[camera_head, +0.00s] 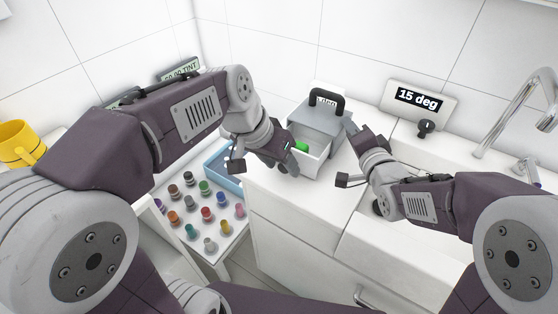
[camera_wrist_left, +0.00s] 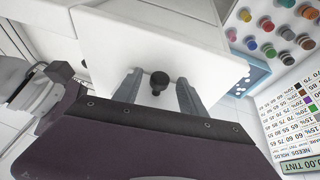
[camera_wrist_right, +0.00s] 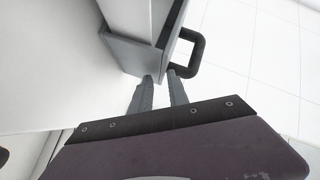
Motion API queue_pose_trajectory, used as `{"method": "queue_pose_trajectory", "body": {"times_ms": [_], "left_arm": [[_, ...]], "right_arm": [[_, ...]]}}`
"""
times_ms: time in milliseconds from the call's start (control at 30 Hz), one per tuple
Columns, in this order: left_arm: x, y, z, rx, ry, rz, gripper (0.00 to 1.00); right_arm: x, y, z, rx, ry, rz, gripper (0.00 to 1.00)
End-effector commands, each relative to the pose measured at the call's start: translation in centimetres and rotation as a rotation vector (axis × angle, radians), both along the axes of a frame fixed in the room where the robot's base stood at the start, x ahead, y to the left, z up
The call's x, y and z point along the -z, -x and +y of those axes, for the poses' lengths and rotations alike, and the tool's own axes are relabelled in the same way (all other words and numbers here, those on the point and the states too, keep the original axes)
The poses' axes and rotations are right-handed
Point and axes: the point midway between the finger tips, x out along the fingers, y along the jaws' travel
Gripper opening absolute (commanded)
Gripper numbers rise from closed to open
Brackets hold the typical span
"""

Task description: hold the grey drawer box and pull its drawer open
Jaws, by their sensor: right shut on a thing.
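The grey drawer box (camera_head: 322,118) stands on the white counter, with a black handle (camera_head: 327,100) on top. Its white drawer (camera_head: 316,163) is partly out, and a green thing (camera_head: 301,147) shows inside. In the left wrist view the white drawer front (camera_wrist_left: 130,45) has a round black knob (camera_wrist_left: 158,78). My left gripper (camera_head: 291,166) is at the drawer front; its open fingers (camera_wrist_left: 158,88) stand on both sides of the knob with gaps. My right gripper (camera_head: 349,124) is shut on the box's grey wall (camera_wrist_right: 163,52), near the handle (camera_wrist_right: 197,52).
A tray of several coloured pots (camera_head: 207,213) and a blue tray (camera_head: 214,165) lie left of the counter. A "15 deg" display (camera_head: 418,99) with a black knob and a tap (camera_head: 520,105) are at right. A yellow mug (camera_head: 20,145) stands far left.

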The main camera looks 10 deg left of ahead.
Motion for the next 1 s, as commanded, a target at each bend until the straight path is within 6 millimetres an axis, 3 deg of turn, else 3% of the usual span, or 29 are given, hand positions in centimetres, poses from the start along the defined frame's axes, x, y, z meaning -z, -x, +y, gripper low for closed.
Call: {"method": "queue_pose_trajectory", "body": {"times_ms": [33, 533, 700, 1000], "left_arm": [[-0.2, 0.0, 0.1, -0.001, 0.000, -0.003, 0.49], [-9.9, 3.5, 3.1, -0.002, 0.001, -0.008, 0.49], [-10.9, 4.0, 3.3, 0.000, 0.001, -0.005, 0.49], [-10.9, 4.0, 3.3, 0.000, 0.000, -0.004, 0.49]], "right_arm": [[1.3, 0.3, 0.0, -0.001, 0.012, 0.033, 0.00], [1.3, 0.3, -0.1, -0.001, 0.012, 0.033, 0.00], [1.3, 0.3, -0.1, -0.001, 0.012, 0.033, 0.00], [1.3, 0.3, 0.0, -0.001, 0.012, 0.033, 0.00]]}}
